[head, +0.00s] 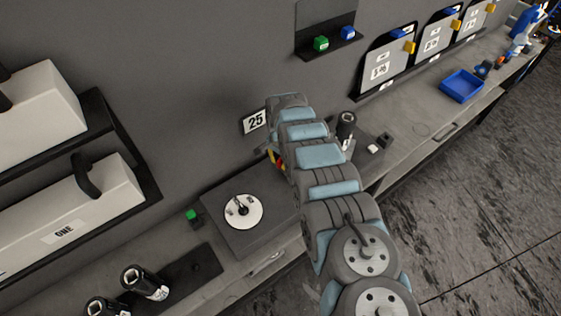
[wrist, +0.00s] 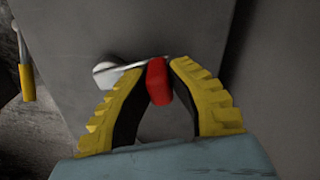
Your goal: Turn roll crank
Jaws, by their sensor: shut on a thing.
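In the wrist view, the roll crank has a silvery shaft end and bent arm (wrist: 112,73) on a grey panel (wrist: 185,25). Its red handle (wrist: 157,80) sits between the yellow-and-black fingers of my gripper (wrist: 160,88). The fingers are shut on the red handle near their tips. In the head view, my arm covers most of this area. Only a bit of red and yellow at my gripper (head: 275,158) shows left of the arm, below the "25" label (head: 254,121).
A white disc (head: 242,211) on a grey block stands left of my arm. Black cylinders (head: 145,282) are at the lower left, and another (head: 346,126) stands right of my arm. A yellow-handled lever (wrist: 26,80) is at the wrist view's left. A blue tray (head: 461,86) lies on the bench.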

